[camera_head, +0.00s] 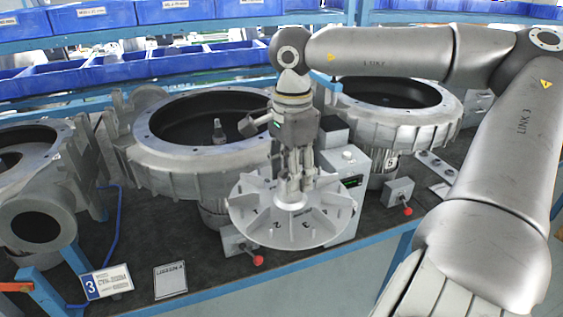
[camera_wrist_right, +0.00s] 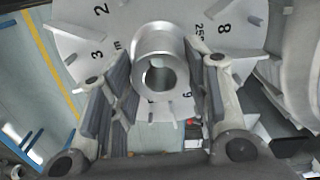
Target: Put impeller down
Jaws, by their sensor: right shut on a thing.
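The impeller (camera_head: 270,215) is a grey finned disc with a central hub. My right gripper (camera_head: 292,190) points down and is shut on the hub, holding the impeller in front of the middle blower housing, near the bench's front edge. In the right wrist view the impeller's numbered disc (camera_wrist_right: 120,35) and hollow hub (camera_wrist_right: 160,65) show, with the hub between the two fingers of my right gripper (camera_wrist_right: 160,85). The middle blower housing (camera_head: 150,150) is a round open casing with a shaft standing inside. My left gripper is not in view.
A second open housing (camera_head: 420,120) stands at the right and another (camera_head: 35,215) at the left. Small boxes with red knobs, such as this one (camera_head: 400,195), sit along the front edge. Blue bins (camera_head: 105,70) line the back. A numbered sign (camera_head: 107,281) stands at front left.

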